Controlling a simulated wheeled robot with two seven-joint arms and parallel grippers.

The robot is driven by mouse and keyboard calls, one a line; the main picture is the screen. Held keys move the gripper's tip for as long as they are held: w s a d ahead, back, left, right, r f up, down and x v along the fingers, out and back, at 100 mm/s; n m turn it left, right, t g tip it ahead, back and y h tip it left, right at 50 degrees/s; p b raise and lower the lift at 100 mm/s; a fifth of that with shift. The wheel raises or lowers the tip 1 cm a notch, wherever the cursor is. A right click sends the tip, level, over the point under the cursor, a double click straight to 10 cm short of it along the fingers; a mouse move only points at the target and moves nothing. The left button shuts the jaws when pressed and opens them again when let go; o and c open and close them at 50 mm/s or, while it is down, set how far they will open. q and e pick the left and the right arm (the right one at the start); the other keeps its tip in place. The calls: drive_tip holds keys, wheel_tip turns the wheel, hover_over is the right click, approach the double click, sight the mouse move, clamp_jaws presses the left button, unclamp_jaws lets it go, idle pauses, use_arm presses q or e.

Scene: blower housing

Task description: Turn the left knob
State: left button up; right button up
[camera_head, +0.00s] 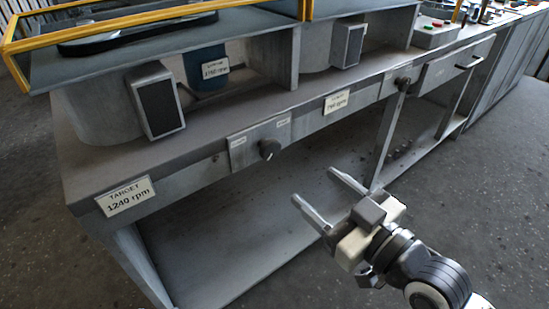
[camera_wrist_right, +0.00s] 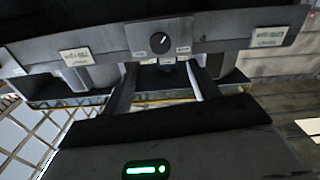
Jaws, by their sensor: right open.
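The left knob (camera_head: 269,149) is a dark round knob on a grey plate (camera_head: 242,150) on the bench's front face. It also shows at the top middle of the right wrist view (camera_wrist_right: 159,41), with a light pointer mark and small labels either side. The right knob (camera_head: 403,82) sits further along the same face. My right gripper (camera_head: 320,190) is open and empty in front of the bench, its fingers pointing toward the front face. In the right wrist view its fingertips (camera_wrist_right: 162,65) straddle the space below the knob in the picture, not visibly touching it. My left gripper is not in view.
The grey bench (camera_head: 190,178) has an open lower shelf (camera_head: 250,230). A "TARGET 1240 rpm" label (camera_head: 126,196) and another label (camera_head: 336,101) are on its front. Housings with black panels (camera_head: 158,107) stand on top under yellow frames. A drawer (camera_head: 452,65) is at right.

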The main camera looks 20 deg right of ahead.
sight(273, 151)
drive_tip(key=x, duration=1.2)
drive_tip(key=shift+w+a, duration=0.1)
drive_tip(key=shift+w, duration=0.1)
drive_tip(key=c, duration=1)
drive_tip(key=shift+o, duration=0.2)
drive_tip(key=shift+r+p, duration=0.1)
drive_tip(key=shift+p, duration=0.35)
drive_tip(key=shift+m+p, duration=1.1)
drive_tip(key=shift+m, duration=0.3)
drive_tip(key=o, duration=1)
drive_tip(key=shift+c, duration=0.2)
